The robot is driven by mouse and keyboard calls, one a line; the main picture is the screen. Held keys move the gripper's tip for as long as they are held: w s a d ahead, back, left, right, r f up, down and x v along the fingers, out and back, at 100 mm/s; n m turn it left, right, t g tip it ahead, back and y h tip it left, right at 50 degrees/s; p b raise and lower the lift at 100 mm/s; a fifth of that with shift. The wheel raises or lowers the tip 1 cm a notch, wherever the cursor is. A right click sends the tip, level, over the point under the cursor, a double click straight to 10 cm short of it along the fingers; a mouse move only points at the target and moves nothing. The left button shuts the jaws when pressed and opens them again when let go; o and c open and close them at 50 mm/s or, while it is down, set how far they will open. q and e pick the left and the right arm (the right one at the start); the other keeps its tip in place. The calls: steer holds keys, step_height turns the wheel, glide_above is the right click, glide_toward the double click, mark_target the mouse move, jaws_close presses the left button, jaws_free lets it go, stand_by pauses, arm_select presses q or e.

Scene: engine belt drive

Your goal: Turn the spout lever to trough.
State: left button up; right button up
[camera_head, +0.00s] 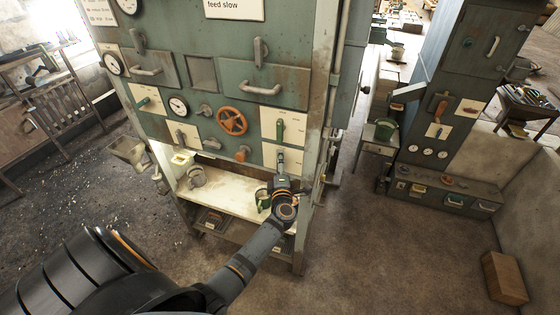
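A tall grey-green machine (190,50) carries several levers on pale plates, with labels too small to read, so I cannot tell for certain which is the spout lever. A small grey lever (281,157) sits on a pale plate low at the right. A green-handled lever (280,130) is just above it, another green one (144,102) is at upper left, and a grey one (180,137) is at lower left. My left gripper (280,176) is right at the low right plate, its fingers too small to judge. My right gripper is not in view.
An orange handwheel (232,121) sits mid-panel. On the pale shelf (225,206) below stand a grey mug (196,177) and a green mug (262,199) close to my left arm. A metal chute (128,150) juts out at left. Floor is clear at right, apart from a brown box (504,278).

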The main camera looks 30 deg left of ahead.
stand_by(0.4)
arm_select(q)
steer(key=o, duration=1)
steer(key=shift+s+d+f, duration=0.1)
steer(key=shift+s+d, duration=0.1)
steer(key=v, duration=1.1)
steer(key=shift+s, duration=0.2)
steer(key=shift+d, duration=0.15)
